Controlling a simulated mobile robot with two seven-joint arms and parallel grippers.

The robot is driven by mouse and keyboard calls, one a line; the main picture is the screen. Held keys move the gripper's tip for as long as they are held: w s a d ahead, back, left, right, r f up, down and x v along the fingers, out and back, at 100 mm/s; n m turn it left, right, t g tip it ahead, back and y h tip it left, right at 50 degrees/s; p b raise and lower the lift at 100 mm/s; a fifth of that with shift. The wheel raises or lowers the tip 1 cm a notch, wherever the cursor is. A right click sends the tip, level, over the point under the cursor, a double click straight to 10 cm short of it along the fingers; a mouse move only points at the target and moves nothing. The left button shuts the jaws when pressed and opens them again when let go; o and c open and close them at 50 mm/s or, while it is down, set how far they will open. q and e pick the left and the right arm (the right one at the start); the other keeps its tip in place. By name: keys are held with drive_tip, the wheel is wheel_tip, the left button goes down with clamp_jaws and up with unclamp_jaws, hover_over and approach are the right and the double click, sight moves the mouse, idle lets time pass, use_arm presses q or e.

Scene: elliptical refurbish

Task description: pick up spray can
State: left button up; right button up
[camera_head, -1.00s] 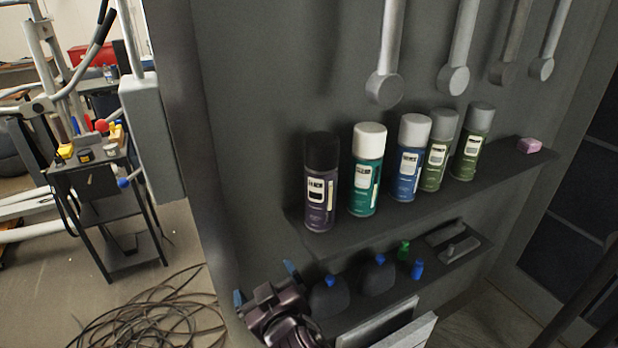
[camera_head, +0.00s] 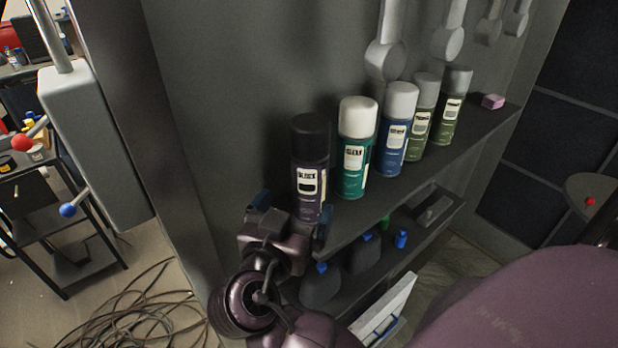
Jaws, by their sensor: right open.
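Several spray cans stand upright in a row on the upper dark shelf. The nearest is a purple can with a black cap (camera_head: 310,165). To its right stand a teal can with a white cap (camera_head: 357,150), a blue can with a grey cap (camera_head: 398,130) and green cans with grey caps (camera_head: 452,108). My right gripper (camera_head: 292,210) is open and empty, just in front of the lower part of the purple can, with its blue-tipped fingers apart. The can's base is partly hidden by the gripper. Whether they touch I cannot tell. My left gripper is not in view.
The upper shelf (camera_head: 470,138) also holds a pink block (camera_head: 493,101) at its far end. The lower shelf holds dark bottles with blue caps (camera_head: 362,252). Grey wrench-like tools (camera_head: 385,58) hang above the cans. Cables (camera_head: 140,305) lie on the floor at left.

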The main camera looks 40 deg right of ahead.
sight(304, 188)
drive_tip(key=x, duration=0.3)
drive_tip(key=shift+s, duration=0.1)
drive_tip(key=shift+w+d+r+p, duration=0.2)
drive_tip(key=shift+w+d+p, duration=0.15)
drive_tip(key=shift+p, duration=0.1)
drive_tip(key=p+x, duration=0.1)
drive_tip(key=x, duration=0.2)
drive_tip(key=shift+w+d+r, duration=0.1)
drive_tip(key=shift+w+r, duration=0.05)
drive_tip(key=shift+w+d, duration=0.3)
drive_tip(key=shift+d, duration=0.1)
drive_tip(key=shift+c, duration=0.4)
drive_tip(key=c, duration=1)
